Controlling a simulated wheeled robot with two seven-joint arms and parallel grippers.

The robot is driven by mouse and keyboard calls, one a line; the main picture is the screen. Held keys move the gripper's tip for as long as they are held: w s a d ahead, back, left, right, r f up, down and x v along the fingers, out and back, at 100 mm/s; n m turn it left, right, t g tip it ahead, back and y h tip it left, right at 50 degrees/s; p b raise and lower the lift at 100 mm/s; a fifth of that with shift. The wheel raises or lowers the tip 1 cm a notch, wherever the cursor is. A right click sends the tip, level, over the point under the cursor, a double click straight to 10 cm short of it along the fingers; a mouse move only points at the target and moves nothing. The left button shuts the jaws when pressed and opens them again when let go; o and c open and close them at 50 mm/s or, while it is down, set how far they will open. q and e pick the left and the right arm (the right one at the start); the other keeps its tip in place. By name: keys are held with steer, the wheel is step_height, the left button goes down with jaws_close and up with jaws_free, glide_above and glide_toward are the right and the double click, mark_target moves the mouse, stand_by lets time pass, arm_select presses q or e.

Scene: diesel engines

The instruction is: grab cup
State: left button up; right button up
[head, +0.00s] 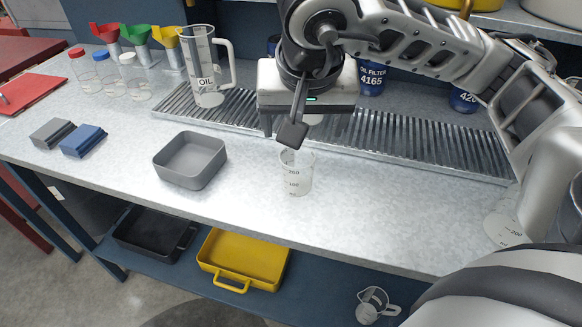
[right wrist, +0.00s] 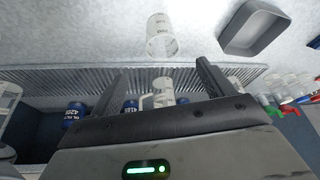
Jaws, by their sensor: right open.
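A clear graduated cup (head: 296,178) stands upright on the grey bench top, right of a grey tray. It also shows in the right wrist view (right wrist: 161,40), beyond the fingertips and roughly between them. My right gripper (head: 291,132) is above and just behind the cup, pointing down, with its fingers apart and nothing held. In the right wrist view its two dark fingers (right wrist: 160,75) are spread wide. Another clear graduated cup (head: 504,230) stands at the right, partly hidden by my arm. My left gripper is not in view.
The grey tray (head: 190,160) sits left of the cup. A metal grate (head: 400,145) runs behind, with an OIL jug (head: 207,75) and blue oil filters (head: 370,80). The bench's front edge is close; a yellow tray (head: 243,262) is below.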

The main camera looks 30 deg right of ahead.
mark_target(297, 169)
steer(key=x, duration=1)
steer(key=shift+d, duration=0.2)
steer(key=shift+a+p+x, duration=0.15)
steer(key=shift+p+x, duration=0.05)
steer(key=shift+x, duration=0.7)
steer(key=shift+a+p+x, duration=0.15)
steer(key=shift+a+x, duration=0.05)
steer(key=shift+x, duration=0.75)
steer(key=shift+a+p+x, duration=0.15)
steer(key=shift+p+x, duration=0.05)
steer(key=shift+x, duration=0.7)
steer(key=shift+s+f, duration=0.1)
steer(key=c, duration=1.1)
